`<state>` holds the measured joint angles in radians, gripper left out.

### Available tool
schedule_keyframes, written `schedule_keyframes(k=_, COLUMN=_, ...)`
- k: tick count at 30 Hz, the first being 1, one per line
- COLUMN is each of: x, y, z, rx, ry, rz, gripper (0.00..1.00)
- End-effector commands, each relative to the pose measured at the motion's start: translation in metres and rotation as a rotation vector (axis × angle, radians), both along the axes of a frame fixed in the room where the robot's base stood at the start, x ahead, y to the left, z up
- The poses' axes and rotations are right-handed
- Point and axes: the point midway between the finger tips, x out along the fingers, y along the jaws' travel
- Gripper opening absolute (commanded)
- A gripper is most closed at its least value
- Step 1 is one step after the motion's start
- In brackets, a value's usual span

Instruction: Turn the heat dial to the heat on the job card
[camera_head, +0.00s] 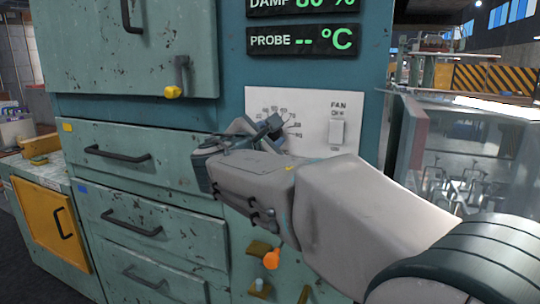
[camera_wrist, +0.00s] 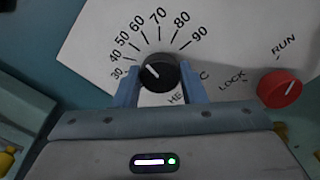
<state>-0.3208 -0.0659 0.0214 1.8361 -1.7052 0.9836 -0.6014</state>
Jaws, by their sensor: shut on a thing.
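The heat dial (camera_wrist: 160,72) is a round black knob with a white pointer mark, on a white panel (camera_wrist: 100,30). Its printed scale runs from 30 to 90. The white mark points up and left, roughly toward the 40 to 50 part of the scale; I cannot tell the exact value. My gripper (camera_wrist: 160,88) is shut on the dial, one finger on each side of it. In the head view my gripper (camera_head: 268,127) reaches the same white panel and covers most of the dial. No job card shows in either view.
A red LOCK/RUN knob (camera_wrist: 280,88) sits right of the heat dial. A FAN switch (camera_head: 337,131) is on the panel's right. The PROBE display (camera_head: 304,40) above reads "-- °C". Drawers with handles (camera_head: 118,154) are at left; a glass-walled case (camera_head: 450,160) is at right.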

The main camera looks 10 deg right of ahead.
Motion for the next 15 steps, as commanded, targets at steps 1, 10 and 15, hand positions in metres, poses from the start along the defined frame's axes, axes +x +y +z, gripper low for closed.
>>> schedule_keyframes(k=1, x=-0.0002, y=-0.0008, z=-0.0082, rx=0.039, ry=-0.029, rz=-0.002, gripper=0.15)
schedule_keyframes(k=10, x=-0.0001, y=-0.0009, z=-0.0074, rx=0.261, ry=-0.19, rz=-0.001, gripper=0.15)
schedule_keyframes(k=15, x=0.0, y=-0.0008, z=-0.0062, rx=0.365, ry=-0.265, rz=-0.001, gripper=0.15)
